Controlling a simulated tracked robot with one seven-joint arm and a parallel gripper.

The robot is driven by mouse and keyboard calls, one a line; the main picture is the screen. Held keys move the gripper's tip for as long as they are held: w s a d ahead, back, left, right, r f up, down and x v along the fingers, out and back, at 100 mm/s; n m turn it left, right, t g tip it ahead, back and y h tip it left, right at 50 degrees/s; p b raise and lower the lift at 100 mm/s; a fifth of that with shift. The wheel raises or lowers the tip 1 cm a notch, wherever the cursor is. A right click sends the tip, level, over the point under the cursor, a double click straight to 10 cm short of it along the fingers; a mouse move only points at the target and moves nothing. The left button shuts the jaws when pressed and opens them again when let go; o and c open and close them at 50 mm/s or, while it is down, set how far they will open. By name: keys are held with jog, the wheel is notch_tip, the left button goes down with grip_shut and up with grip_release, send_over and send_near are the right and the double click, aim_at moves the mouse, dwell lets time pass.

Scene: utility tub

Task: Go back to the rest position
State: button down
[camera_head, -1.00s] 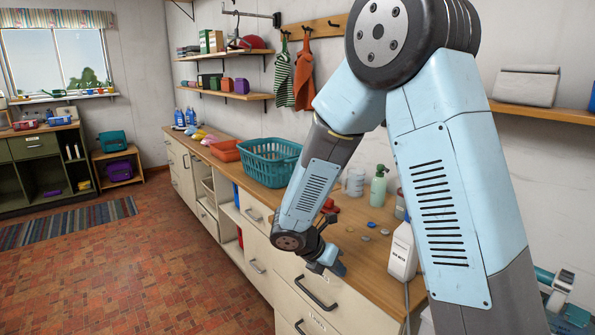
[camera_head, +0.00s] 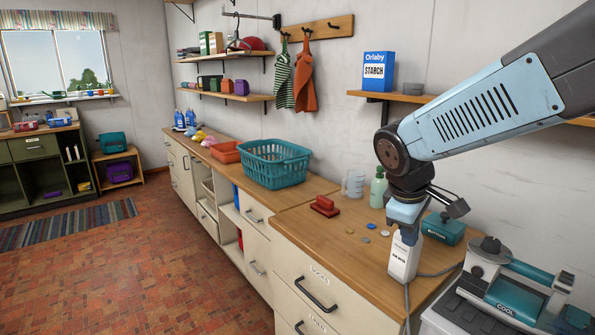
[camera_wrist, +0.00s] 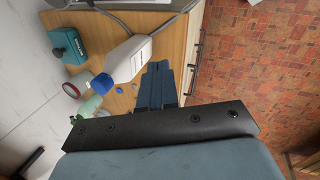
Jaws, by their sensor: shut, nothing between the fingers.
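My gripper (camera_head: 407,228) hangs from my arm over the right part of the wooden counter (camera_head: 320,236), fingers pointing down. In the wrist view its fingers (camera_wrist: 158,84) are together with nothing between them.
A teal box (camera_head: 444,228), a green bottle (camera_head: 378,188), a clear jug (camera_head: 354,183), a red brush (camera_head: 325,206) and several small discs are on the counter. A teal basket (camera_head: 275,165) stands farther left. A shelf (camera_head: 440,99) holds a starch box (camera_head: 378,72).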

jog(key=s+d+r+m+t+y, duration=0.1)
jog(key=s+r+m+t+y, duration=0.1)
jog(key=s+r+m, duration=0.4)
jog(key=shift+s+d+r+m+t+y, duration=0.2)
jog(key=shift+s+m+t+y, duration=0.25)
jog(key=shift+s+m, duration=1.3)
